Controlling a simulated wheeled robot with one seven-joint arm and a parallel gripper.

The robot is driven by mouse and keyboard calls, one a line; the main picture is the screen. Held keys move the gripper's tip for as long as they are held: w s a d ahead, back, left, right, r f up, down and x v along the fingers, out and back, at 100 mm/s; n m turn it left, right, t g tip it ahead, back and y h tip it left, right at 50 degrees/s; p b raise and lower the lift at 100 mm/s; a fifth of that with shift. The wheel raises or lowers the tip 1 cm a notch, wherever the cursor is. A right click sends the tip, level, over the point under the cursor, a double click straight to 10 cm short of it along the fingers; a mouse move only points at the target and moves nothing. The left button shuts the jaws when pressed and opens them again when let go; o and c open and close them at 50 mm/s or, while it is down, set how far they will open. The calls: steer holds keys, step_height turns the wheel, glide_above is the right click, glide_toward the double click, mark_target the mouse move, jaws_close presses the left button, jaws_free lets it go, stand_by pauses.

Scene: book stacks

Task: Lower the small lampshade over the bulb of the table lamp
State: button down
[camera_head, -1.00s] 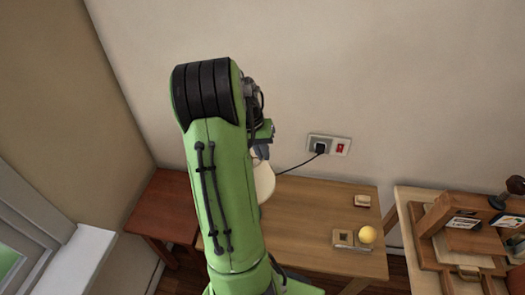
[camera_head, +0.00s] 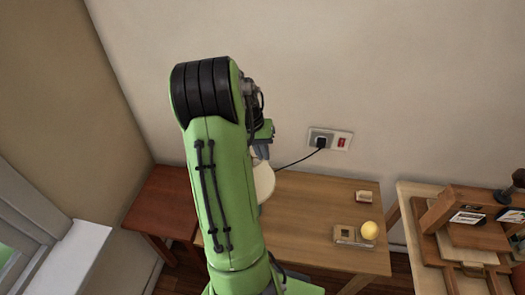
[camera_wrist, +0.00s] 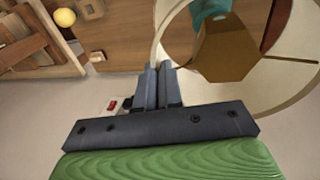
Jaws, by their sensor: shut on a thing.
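The cream lampshade (camera_head: 264,182) shows partly behind my arm in the head view. In the wrist view it is a wide pale ring (camera_wrist: 291,94) at the right. My gripper (camera_wrist: 163,68) is shut on the edge of the lampshade. Through the ring I see a brown, many-sided piece (camera_wrist: 225,52) and a teal piece (camera_wrist: 208,12), which look like parts of the table lamp. I cannot tell where the bulb is or how high the shade is above it. My arm hides the lamp in the head view.
A cord runs from the wall socket (camera_head: 321,138) behind my arm. A reddish side table (camera_head: 165,205) stands left; a desk with wooden items (camera_head: 470,225) stands right.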

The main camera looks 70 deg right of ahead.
steer(key=shift+f+b, duration=0.3)
steer(key=shift+f, duration=0.15)
steer(key=c, duration=1.2)
jaws_free()
steer(key=p+v, duration=0.3)
steer(key=v, duration=1.2)
steer(key=shift+w+r, duration=0.2)
steer(key=shift+r, duration=0.15)
steer(key=shift+a, duration=0.1)
